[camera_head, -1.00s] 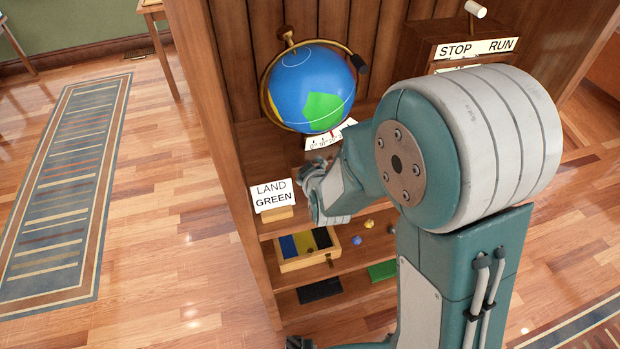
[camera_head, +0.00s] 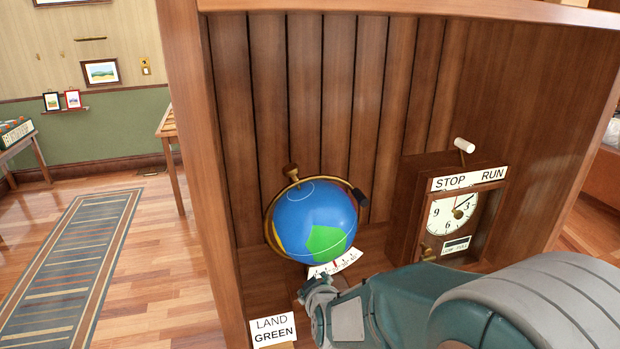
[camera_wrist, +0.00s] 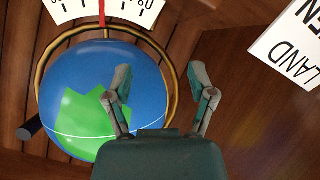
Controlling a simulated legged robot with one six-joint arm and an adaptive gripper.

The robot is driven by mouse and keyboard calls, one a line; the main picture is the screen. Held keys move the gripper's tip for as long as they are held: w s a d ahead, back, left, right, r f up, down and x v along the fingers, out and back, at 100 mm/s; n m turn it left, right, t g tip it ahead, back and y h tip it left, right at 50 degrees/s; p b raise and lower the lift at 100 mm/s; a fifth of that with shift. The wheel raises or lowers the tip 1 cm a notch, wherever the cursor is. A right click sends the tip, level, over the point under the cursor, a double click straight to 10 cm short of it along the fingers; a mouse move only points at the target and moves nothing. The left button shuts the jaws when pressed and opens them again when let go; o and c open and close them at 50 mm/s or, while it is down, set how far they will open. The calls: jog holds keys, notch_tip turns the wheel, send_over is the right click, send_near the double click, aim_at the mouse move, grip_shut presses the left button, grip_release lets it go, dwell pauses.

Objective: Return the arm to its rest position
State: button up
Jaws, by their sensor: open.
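My arm (camera_head: 400,305) reaches in from the lower right of the head view, bent in front of the shelf. The gripper end is at the lower middle, below the globe and partly hidden by the arm. In the wrist view my gripper (camera_wrist: 160,88) is open, its two fingers apart with nothing between them. The globe (camera_head: 313,222), blue with a green patch and a brass ring, stands behind it. The globe also shows in the wrist view (camera_wrist: 85,80), to the left of and partly behind the fingers. I cannot tell whether they touch.
A LAND GREEN sign (camera_head: 273,330) stands left of the gripper on the shelf. A scale card (camera_head: 335,264) lies below the globe. A clock box (camera_head: 455,212) with a STOP RUN label and white-tipped lever stands at right. Open floor (camera_head: 160,260) lies left of the cabinet.

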jog(key=s+d+r+m+g+h, duration=0.1)
jog(key=s+d+r+m+g, duration=0.1)
jog(key=s, duration=0.6)
jog(key=s+d+r+m+g, duration=0.2)
jog(key=s+d+r+m, duration=0.1)
jog(key=s+d+r, duration=0.2)
jog(key=s+d+r+m+g+h, duration=0.1)
jog(key=s+d+r+m+g, duration=0.1)
jog(key=s+d, duration=0.5)
jog(key=s+r+m, duration=0.1)
jog(key=s+r, duration=0.1)
jog(key=s, duration=0.3)
jog(key=shift+d+h, duration=0.25)
jog(key=shift+h, duration=0.05)
